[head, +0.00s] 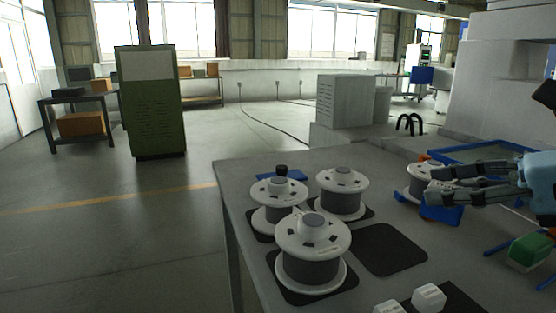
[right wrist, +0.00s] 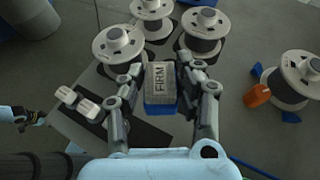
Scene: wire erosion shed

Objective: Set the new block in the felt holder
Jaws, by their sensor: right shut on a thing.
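My right gripper (head: 440,183) comes in from the right above the table. It also shows in the right wrist view (right wrist: 161,85), shut on a grey block (right wrist: 160,77) with a blue lower part and the word FIRM on it. In the head view the blue part (head: 441,213) shows under the fingers, clear of the white pieces. Two white pieces (head: 429,297) lie on a dark mat at the near edge; I cannot tell whether they belong to the felt holder. My left gripper (right wrist: 30,118) shows small at the left of the right wrist view, its opening unclear.
Three wire spools (head: 312,250) stand on dark mats at the table's left side. Another spool (head: 417,184) stands behind my right gripper. An empty dark mat (head: 389,249) lies mid-table. A blue-rimmed tray (head: 480,151) is at the back, a green block (head: 530,251) at right.

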